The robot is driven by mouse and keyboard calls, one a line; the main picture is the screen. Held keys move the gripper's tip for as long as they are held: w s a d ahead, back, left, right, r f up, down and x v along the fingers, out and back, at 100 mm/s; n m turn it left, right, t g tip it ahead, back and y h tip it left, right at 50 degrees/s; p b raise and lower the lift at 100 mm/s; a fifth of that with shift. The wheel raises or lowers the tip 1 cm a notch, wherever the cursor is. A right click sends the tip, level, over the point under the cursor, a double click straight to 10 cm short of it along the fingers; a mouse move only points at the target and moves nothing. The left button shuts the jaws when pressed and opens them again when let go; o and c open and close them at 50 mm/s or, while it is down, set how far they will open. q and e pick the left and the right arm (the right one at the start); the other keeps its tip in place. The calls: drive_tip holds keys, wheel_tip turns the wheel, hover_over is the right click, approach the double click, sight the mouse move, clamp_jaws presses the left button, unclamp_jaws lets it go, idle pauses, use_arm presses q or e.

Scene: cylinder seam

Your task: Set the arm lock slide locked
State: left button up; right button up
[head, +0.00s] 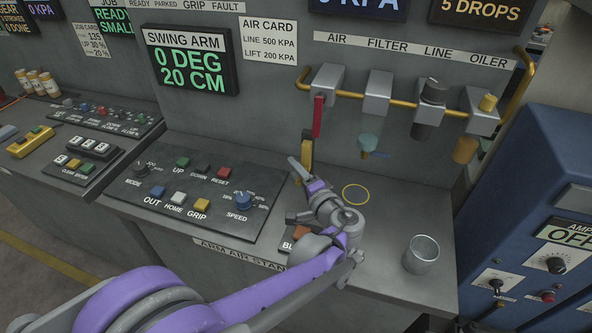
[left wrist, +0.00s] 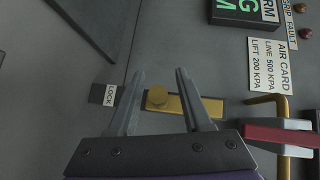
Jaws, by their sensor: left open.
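The arm lock slide is a yellow strip (left wrist: 212,108) with a round yellow knob (left wrist: 157,97) on the grey panel in the left wrist view. The knob shows at the strip's end nearer a small LOCK label (left wrist: 110,95). In the head view the yellow strip (head: 307,151) is upright below a red handle. My left gripper (head: 296,170) is at the panel beside it, and in the left wrist view (left wrist: 160,74) its open fingers stand either side of the knob. One finger covers part of the strip. I cannot tell whether they touch the knob. My right gripper is not in view.
The red handle (head: 318,116) and a yellow air pipe (head: 349,94) with filter units are close to the right. A metal cup (head: 422,254) stands on the bench. A button panel (head: 196,186) lies left of my arm. A blue cabinet (head: 545,205) stands at the right.

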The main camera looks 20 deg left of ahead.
use_arm(q)
drive_tip(key=shift+w+a, duration=0.15)
drive_tip(key=shift+c, duration=0.3)
clamp_jaws()
drive_tip(key=shift+r, duration=0.1)
idle(1.1)
